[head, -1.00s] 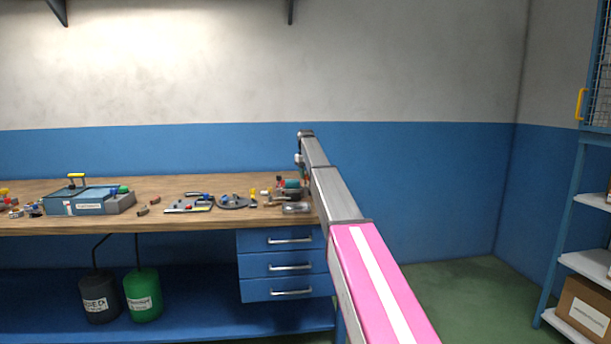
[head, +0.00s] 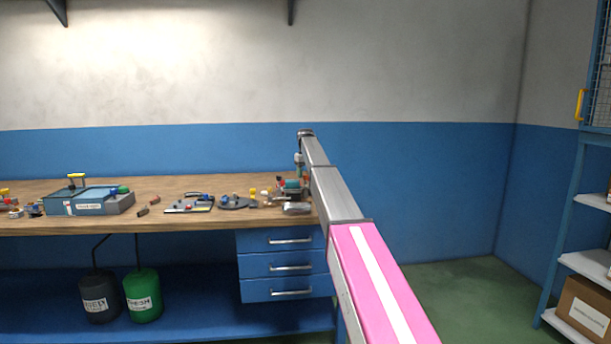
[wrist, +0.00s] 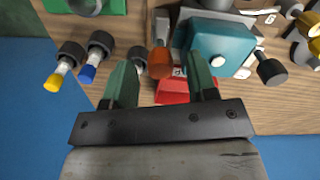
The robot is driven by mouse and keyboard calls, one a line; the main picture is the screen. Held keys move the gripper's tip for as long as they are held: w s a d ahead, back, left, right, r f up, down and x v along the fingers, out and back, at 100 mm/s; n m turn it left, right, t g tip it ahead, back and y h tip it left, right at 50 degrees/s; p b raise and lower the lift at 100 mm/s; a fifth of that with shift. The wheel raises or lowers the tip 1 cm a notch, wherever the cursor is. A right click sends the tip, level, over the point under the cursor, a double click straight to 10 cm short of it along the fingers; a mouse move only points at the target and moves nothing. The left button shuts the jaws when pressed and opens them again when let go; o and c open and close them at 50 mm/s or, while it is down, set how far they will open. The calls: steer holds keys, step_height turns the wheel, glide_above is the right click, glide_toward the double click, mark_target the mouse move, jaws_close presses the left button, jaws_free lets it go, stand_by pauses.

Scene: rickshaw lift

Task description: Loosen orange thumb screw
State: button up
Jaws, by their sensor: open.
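In the wrist view an orange thumb screw (wrist: 160,62) stands beside a teal block (wrist: 222,45), on its left. My gripper (wrist: 159,66) is open, its two green fingers spread with the orange screw showing between them. I cannot tell the height of the fingertips over the screw, and no contact shows. A red part (wrist: 173,90) lies between the fingers, nearer the palm. In the head view the teal device (head: 292,186) sits at the right end of the bench, and my arm hides part of that area. The orange screw is too small to make out there.
Dark knobs with yellow (wrist: 52,82) and blue (wrist: 87,73) tips lie left of the fingers. A dark knob (wrist: 270,70) is to the right. The wooden bench (head: 40,190) carries several other fixtures, including a blue-grey box (head: 90,203). The bench edge is close under my gripper.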

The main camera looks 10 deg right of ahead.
mark_target(305, 175)
step_height(305, 175, up, 10)
steer(key=shift+r, duration=0.2)
stand_by(0.4)
